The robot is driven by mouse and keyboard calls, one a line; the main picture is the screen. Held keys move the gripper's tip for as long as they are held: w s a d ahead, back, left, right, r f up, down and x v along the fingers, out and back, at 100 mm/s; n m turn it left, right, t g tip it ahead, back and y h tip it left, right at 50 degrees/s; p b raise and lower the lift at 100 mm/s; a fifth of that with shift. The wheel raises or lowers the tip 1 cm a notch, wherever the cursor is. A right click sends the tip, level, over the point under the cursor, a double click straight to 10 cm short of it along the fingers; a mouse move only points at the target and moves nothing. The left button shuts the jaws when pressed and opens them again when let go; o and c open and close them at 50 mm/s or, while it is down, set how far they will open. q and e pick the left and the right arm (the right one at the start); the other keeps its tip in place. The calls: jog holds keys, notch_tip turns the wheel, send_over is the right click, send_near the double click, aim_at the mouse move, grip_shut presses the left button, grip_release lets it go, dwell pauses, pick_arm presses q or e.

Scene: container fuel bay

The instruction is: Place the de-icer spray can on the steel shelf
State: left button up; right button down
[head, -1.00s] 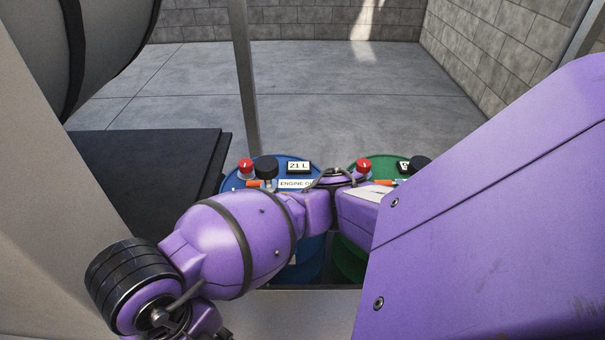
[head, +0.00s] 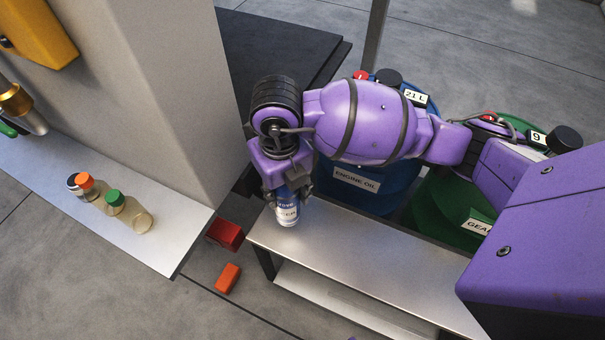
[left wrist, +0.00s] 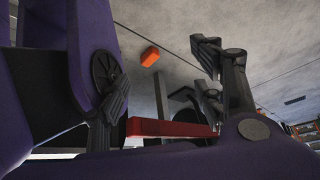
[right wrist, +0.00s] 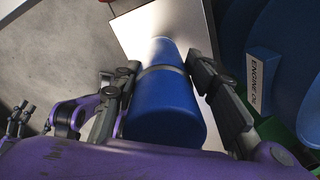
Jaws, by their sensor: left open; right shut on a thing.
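The blue de-icer spray can (head: 287,210) is roughly upright in my right gripper (head: 284,194), at the left end of the steel shelf (head: 365,262). I cannot tell whether its lower end touches the top board. The right wrist view shows the blue can (right wrist: 166,108) between both fingers, with the pale shelf top (right wrist: 135,32) beyond it. My left gripper (left wrist: 163,82) is open and empty in the left wrist view; it does not show clearly in the head view.
Blue (head: 345,192) and green (head: 440,205) drums stand behind the shelf. Several small bottles (head: 133,217) stand on a ledge (head: 175,240) at left. A red box (head: 225,234) and an orange block (head: 228,278) lie low between ledge and shelf. The shelf's middle is clear.

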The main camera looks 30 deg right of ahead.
jog(key=f, duration=0.2)
jog(key=w+f+b, duration=0.1)
jog(key=f, duration=0.1)
jog(key=shift+d, duration=0.35)
jog(key=shift+w+f, duration=0.1)
jog(key=shift+f, duration=0.3)
jog(key=c, duration=1.1)
grip_release()
pick_arm(q)
jog(key=shift+w+f, duration=0.35)
jog(key=shift+f, duration=0.15)
